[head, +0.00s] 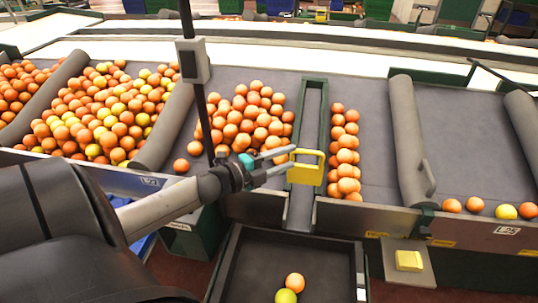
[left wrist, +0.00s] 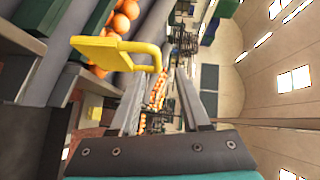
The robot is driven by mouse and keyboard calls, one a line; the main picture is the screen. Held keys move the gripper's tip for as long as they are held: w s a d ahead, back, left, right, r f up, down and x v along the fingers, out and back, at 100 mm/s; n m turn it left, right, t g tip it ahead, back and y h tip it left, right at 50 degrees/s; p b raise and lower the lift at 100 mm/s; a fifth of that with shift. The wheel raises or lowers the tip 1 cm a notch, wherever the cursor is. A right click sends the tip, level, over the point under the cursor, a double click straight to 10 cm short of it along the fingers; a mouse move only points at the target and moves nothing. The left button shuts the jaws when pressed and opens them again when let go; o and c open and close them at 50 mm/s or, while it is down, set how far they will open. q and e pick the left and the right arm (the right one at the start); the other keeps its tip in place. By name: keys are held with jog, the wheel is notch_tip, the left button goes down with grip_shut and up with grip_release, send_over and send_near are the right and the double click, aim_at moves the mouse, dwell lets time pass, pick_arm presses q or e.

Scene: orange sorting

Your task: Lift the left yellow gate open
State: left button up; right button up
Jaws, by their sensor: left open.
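The yellow gate (head: 306,173) stands across the lower end of a narrow green-walled channel (head: 314,90) in the head view and looks lowered. Its looped handle is at the top. In the left wrist view the gate (left wrist: 98,50) is at upper left, its handle reaching right toward my fingertips. My left gripper (head: 286,162) is open and empty, its fingers pointing at the gate from the left. In the left wrist view the handle's end appears just ahead of the gap between the fingers (left wrist: 160,75); I cannot tell whether they touch. My right gripper is not in view.
Piles of oranges (head: 250,118) lie left of the channel, and a column of oranges (head: 343,150) right of it. A dark bin (head: 250,270) below holds one orange and one yellow-green fruit. A yellow block (head: 408,260) sits on a grey panel at right. A dark vertical post (head: 195,60) stands near my arm.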

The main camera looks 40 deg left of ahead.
pick_arm(q)
jog(key=shift+v, duration=2.4)
